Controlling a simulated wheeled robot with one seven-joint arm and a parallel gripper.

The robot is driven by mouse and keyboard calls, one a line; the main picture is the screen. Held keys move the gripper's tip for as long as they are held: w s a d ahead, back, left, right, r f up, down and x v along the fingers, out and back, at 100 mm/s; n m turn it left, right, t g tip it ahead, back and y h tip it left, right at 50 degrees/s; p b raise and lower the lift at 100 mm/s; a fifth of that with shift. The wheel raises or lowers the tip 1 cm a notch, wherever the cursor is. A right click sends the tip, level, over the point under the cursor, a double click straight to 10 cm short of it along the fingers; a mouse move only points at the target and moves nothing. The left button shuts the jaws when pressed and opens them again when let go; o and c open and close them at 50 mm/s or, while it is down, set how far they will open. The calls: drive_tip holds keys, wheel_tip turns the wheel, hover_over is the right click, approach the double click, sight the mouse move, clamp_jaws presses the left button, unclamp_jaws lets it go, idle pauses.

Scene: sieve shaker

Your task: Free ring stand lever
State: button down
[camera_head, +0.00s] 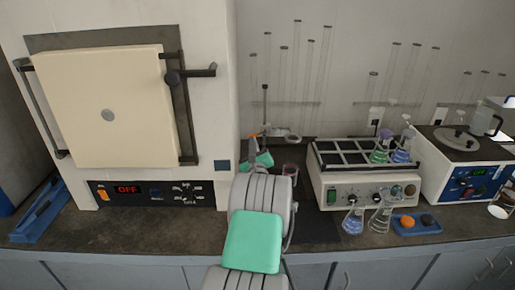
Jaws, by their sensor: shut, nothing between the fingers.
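The ring stand (265,108) shows as a thin dark upright rod behind my arm, against the back wall. A pale ring (287,137) sticks out to the right, low on the rod. The lever is too small or hidden to make out. My gripper (253,142) is shut and empty, just left of the rod's lower part. My arm hides the stand's base and much of the gripper, and I cannot tell whether the gripper touches the stand.
A furnace (107,110) with a cream door stands at the left. A shaker (362,178) with flasks on top is at the right. A small reddish container (291,169) sits beside my arm. Flasks and a blue tray (416,226) lie near the front edge. A dark mat is right of my arm.

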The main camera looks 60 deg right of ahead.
drive_tip(key=shift+r, duration=0.1)
drive_tip(key=f+b+v, duration=0.1)
drive_tip(key=b+v, duration=0.1)
drive_tip(key=v, duration=0.4)
drive_tip(key=d+f+b+v, duration=0.1)
drive_tip(key=b+v, duration=0.2)
drive_tip(key=v, duration=0.4)
drive_tip(key=shift+s+f, duration=0.2)
drive_tip(key=shift+f, duration=0.15)
